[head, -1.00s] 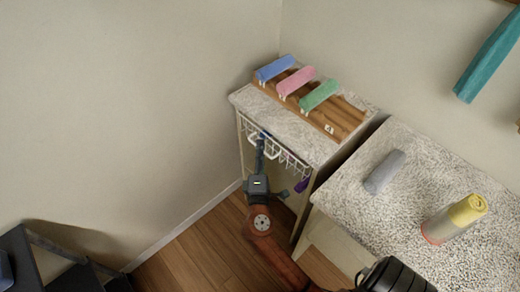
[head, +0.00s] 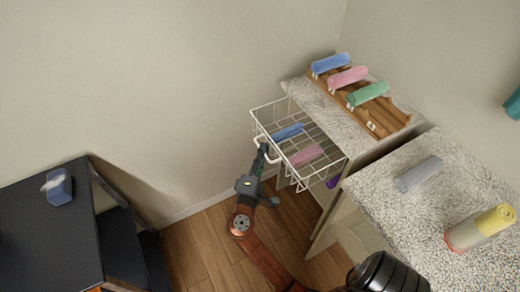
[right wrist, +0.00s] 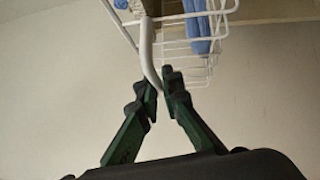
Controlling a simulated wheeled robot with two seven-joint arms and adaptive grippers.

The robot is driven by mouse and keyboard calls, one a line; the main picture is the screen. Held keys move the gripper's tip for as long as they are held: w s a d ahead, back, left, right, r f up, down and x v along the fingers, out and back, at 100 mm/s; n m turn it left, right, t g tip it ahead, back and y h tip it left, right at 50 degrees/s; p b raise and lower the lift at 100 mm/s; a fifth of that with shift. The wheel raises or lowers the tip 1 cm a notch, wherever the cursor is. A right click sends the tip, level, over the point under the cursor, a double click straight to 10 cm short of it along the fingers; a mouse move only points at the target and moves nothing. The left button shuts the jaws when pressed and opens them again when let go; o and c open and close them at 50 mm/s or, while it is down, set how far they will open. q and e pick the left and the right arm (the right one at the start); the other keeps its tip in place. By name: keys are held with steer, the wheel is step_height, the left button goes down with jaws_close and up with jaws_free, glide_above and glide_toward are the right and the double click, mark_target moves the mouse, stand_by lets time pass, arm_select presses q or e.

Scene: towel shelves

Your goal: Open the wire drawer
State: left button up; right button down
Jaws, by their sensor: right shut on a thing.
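The white wire drawer (head: 318,178) is pulled out from under the speckled counter of the narrow cabinet in the head view. A rolled blue towel (head: 287,132) and a pink towel (head: 306,155) lie inside it. My right gripper (head: 262,150) is at the drawer's front. In the right wrist view its fingers (right wrist: 160,88) are shut on the white drawer handle (right wrist: 147,52). The drawer's wire frame (right wrist: 231,8) and a blue towel (right wrist: 197,22) show above the fingers. My left gripper is not in view.
Blue, pink and green rolled towels lie on a wooden rack (head: 375,118) on the cabinet. A speckled counter (head: 430,205) at right holds a grey roll (head: 418,174) and a yellow-topped roll (head: 480,228). A dark table (head: 60,230) with a blue item (head: 57,187) stands at left. Bare floor lies between.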

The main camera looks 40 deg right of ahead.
stand_by(0.3)
steer(key=c, duration=2.1)
jaws_free()
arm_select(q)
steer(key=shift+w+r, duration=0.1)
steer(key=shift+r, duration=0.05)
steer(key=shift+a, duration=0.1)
